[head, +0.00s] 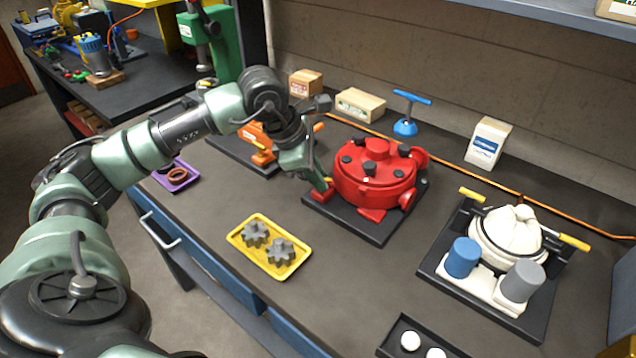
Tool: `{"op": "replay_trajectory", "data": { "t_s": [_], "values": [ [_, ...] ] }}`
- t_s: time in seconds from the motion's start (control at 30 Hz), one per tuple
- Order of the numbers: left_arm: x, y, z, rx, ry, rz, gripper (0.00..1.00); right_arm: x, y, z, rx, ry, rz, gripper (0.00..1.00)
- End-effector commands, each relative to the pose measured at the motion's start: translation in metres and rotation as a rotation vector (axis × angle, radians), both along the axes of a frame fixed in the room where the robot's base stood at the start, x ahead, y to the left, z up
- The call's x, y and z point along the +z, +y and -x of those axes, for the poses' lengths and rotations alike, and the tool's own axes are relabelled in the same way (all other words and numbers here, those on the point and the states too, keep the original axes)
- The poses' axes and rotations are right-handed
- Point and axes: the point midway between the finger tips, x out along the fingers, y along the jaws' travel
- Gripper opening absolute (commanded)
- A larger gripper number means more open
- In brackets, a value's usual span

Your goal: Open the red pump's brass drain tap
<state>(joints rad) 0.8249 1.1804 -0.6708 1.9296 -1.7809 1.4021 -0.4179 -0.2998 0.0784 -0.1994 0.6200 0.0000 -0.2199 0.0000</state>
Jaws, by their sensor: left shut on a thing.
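The red pump (375,180) stands on a dark square base plate (376,229) on the workbench. It has a round body with several dark knobs on top. My left gripper (322,186) reaches down to the pump's left side, low beside its body. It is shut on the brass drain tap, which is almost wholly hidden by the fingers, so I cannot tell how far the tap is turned. My right gripper is not in view.
A yellow tray (240,238) with two grey gears lies in front. An orange device (262,146) stands behind my left forearm. A white pump (506,232) with blue and grey cylinders stands to the right. A blue T-handled tool (406,126) stands behind. Bench between the trays is clear.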

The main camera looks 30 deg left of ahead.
Motion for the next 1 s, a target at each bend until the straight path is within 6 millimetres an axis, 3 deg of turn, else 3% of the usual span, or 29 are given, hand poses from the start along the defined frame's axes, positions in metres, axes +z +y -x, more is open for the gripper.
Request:
{"op": "replay_trajectory", "data": {
  "t_s": [0.4, 1.0],
  "values": [
    [0.002, -0.003, -0.002, 0.397, -0.014, 0.001, 0.00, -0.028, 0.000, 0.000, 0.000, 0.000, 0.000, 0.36],
    [0.003, -0.005, -0.003, 0.840, -0.010, 0.003, 0.00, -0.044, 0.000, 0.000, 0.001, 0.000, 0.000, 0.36]
  ]
}}
